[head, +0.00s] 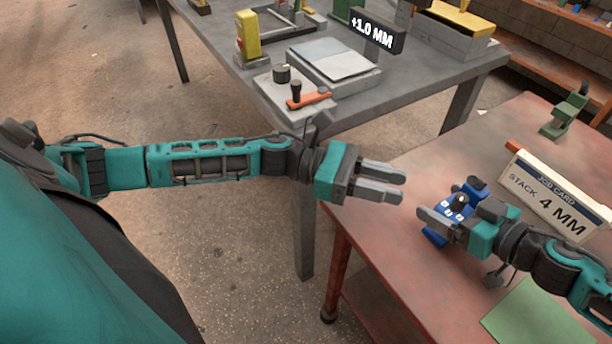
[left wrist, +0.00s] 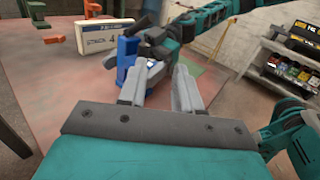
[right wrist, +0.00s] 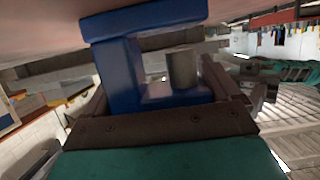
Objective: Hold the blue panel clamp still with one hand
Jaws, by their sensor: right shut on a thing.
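The blue panel clamp (head: 462,207) is on the red bench in the head view, partly hidden by my right gripper. My right gripper (head: 440,222) is shut on it. In the right wrist view, the clamp's blue body (right wrist: 120,70) and a grey cylinder on it sit between the fingers. My left gripper (head: 382,182) is open and empty, its fingers apart, to the left of the clamp and near the bench's left edge. In the left wrist view, the clamp (left wrist: 128,62) stands beyond the left fingers (left wrist: 160,92).
A job card (head: 548,192) reading "STACK 4 MM" stands behind the clamp on the red bench (head: 400,240). A green sheet (head: 528,318) lies at the front. A green tool (head: 566,112) stands farther back. A grey table (head: 420,88) with a "+1.0 MM" display (head: 372,32) is behind.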

